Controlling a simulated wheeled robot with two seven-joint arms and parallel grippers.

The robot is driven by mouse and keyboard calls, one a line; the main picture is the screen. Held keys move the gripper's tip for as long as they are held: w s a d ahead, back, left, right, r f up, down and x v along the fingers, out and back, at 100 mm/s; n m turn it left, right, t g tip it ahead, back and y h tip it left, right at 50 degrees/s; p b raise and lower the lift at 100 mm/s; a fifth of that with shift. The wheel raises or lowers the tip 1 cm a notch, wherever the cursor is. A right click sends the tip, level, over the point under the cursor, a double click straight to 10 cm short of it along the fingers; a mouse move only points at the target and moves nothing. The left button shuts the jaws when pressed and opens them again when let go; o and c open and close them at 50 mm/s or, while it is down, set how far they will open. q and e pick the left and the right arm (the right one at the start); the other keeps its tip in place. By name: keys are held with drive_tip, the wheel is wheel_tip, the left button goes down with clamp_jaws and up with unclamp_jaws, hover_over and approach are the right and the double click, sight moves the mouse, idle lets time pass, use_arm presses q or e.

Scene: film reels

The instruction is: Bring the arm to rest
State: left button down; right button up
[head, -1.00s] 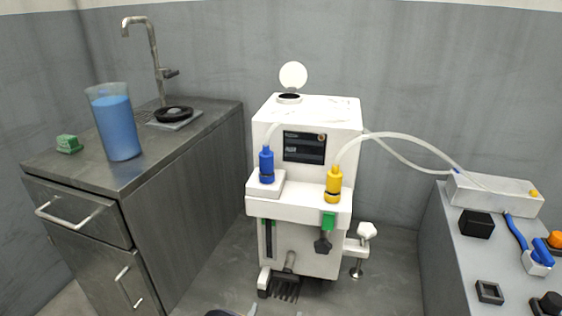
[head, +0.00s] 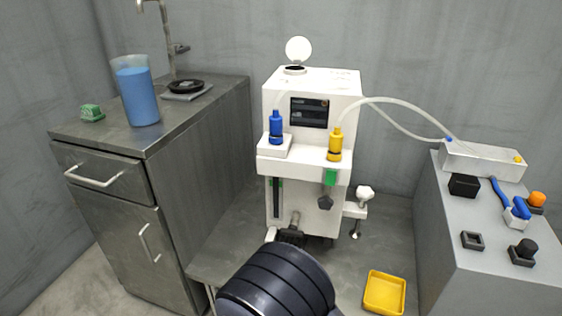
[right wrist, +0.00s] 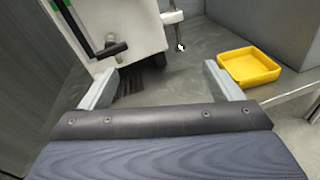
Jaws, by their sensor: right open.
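My right gripper (right wrist: 160,82) is open and empty in the right wrist view, its two pale fingers wide apart above the grey surface. The lower front of the white machine (right wrist: 135,25) is beyond the fingers, and a yellow tray (right wrist: 250,66) is past the right finger. In the head view a thick, dark, ribbed link of my arm (head: 278,285) rises from the bottom edge in front of the machine. My left gripper is in neither view.
The white machine (head: 305,175) carries a blue bottle (head: 276,127) and a yellow bottle (head: 335,145). A steel cabinet (head: 205,165) with a blue-filled beaker (head: 140,97) stands left. A grey bench (head: 445,225) with small fixtures stands right. The yellow tray (head: 385,293) is low between.

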drive_tip(key=s+d+r+m+g+h, duration=0.2)
drive_tip(key=d+m+g+h, duration=0.1)
drive_tip(key=d+m+g, duration=0.6)
drive_tip(key=s+d+r+m+g+y, duration=0.1)
drive_tip(key=s+d+m+g+y, duration=0.2)
drive_tip(key=s+d+m+y, duration=0.3)
drive_tip(key=s+d+r+m+g+y, duration=0.2)
drive_tip(key=s+d+m+y, duration=0.1)
drive_tip(key=s+m, duration=0.45)
wheel_tip(320, 180, up, 42)
drive_tip(key=s+a+m+t+y+p, duration=0.2)
drive_tip(key=m+t+y+p, duration=0.3)
drive_tip(key=p, duration=3)
drive_tip(key=m, duration=0.2)
drive_tip(key=shift+s+f+m+y, duration=0.2)
drive_tip(key=shift+s+m+y, duration=0.05)
drive_tip(key=shift+m+y, duration=0.1)
